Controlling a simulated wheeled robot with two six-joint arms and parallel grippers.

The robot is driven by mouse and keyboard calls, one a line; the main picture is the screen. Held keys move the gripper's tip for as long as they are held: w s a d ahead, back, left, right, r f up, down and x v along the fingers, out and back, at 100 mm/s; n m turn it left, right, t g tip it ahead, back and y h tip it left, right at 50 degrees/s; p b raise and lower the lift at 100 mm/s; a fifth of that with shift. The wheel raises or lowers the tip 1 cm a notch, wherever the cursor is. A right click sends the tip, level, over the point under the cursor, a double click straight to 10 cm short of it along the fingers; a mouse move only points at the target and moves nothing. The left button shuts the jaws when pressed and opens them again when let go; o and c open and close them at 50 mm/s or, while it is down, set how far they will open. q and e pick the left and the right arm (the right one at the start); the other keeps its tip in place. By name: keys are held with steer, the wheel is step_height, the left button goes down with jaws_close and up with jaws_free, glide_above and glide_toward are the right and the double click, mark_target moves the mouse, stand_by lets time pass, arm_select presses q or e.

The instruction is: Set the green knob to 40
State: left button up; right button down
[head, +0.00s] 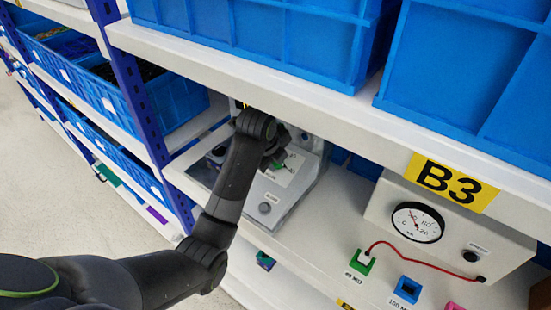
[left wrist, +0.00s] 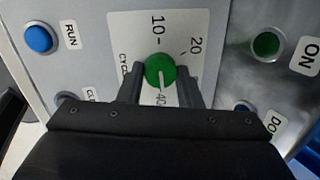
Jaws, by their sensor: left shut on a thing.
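The green knob (left wrist: 160,68) sits on a white dial label (left wrist: 175,30) on a grey metal panel in the left wrist view. Its white pointer line points down in the picture, toward the printed 40, which is partly cut off by my gripper body. The 10 and 20 marks show above and to the upper right. My left gripper (left wrist: 160,73) is shut on the knob, one finger on each side. In the head view my left gripper (head: 276,157) reaches the panel box (head: 297,190) under the shelf, and my arm hides most of the dial.
A blue RUN button (left wrist: 39,38), a green ON button (left wrist: 266,45) and a partly hidden blue button (left wrist: 241,107) surround the dial. The shelf board (head: 210,65) hangs just above my arm. A gauge box (head: 385,205) with a red cable stands to the right.

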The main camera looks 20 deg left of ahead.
arm_select(q)
steer(key=shift+m, duration=0.5)
steer(key=o, duration=0.7)
steer(key=shift+s+r, duration=0.2)
steer(key=shift+r, duration=0.25)
steer(key=b+v, duration=0.2)
steer(key=v, duration=0.1)
steer(key=shift+s+r, duration=0.2)
steer(key=shift+r, duration=0.1)
steer(key=shift+p+v, duration=1)
steer(key=shift+v, duration=0.4)
